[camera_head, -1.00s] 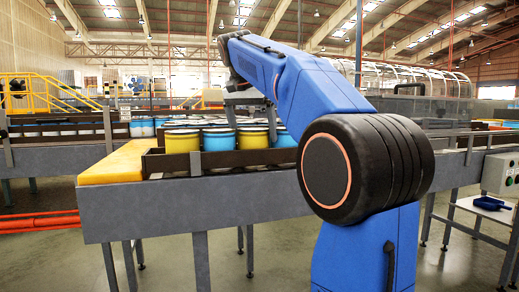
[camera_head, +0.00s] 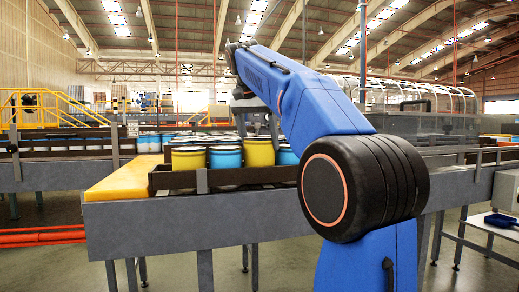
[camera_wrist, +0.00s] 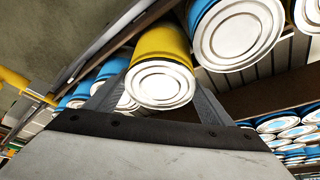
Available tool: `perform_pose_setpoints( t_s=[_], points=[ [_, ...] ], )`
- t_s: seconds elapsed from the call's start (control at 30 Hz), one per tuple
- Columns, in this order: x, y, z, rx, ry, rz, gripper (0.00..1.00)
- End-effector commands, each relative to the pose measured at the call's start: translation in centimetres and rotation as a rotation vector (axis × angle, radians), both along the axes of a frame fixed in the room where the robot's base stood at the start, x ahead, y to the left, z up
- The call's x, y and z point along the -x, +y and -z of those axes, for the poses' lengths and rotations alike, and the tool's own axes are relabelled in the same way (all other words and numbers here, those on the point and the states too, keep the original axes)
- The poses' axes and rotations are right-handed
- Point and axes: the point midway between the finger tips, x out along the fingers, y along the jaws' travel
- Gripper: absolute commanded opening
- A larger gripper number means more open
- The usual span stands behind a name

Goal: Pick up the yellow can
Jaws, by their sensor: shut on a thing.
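A yellow can (camera_head: 259,152) with a pale lid stands between the jaws of my gripper (camera_wrist: 160,82). In the wrist view the can (camera_wrist: 160,50) shows its round white lid toward the camera, with a finger on each side. My gripper is shut on it. In the head view the can's top sits a little above its neighbours, and my forearm hides part of the area behind it. I cannot tell whether its base is clear of the surface. A second yellow can (camera_head: 187,159) stands at the left front of the tray.
A blue can (camera_head: 226,157) stands close to the held can, and another is partly behind my arm (camera_head: 287,156). A brown tray wall (camera_head: 174,181) fronts the cans on the grey conveyor (camera_head: 160,218). A yellow strip (camera_head: 122,178) lies at its left end.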

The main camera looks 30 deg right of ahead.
Motion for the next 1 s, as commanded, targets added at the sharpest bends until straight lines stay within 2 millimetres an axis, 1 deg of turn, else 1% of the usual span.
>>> perform_pose_setpoints(
  t_s=[0.2, 0.53, 0.87, 1.0],
  points=[
    [0.0, 0.0, -2.2, 0.0, 0.0, 0.0, 0.32],
    [0.0, 0.0, -4.3, 0.0, 0.0, 0.0, 0.32],
    [2.4, 0.7, -4.4, 0.0, 0.0, -0.001, 0.32],
    [3.7, 1.1, -4.4, 0.001, -0.001, -0.001, 0.32]
  ],
)
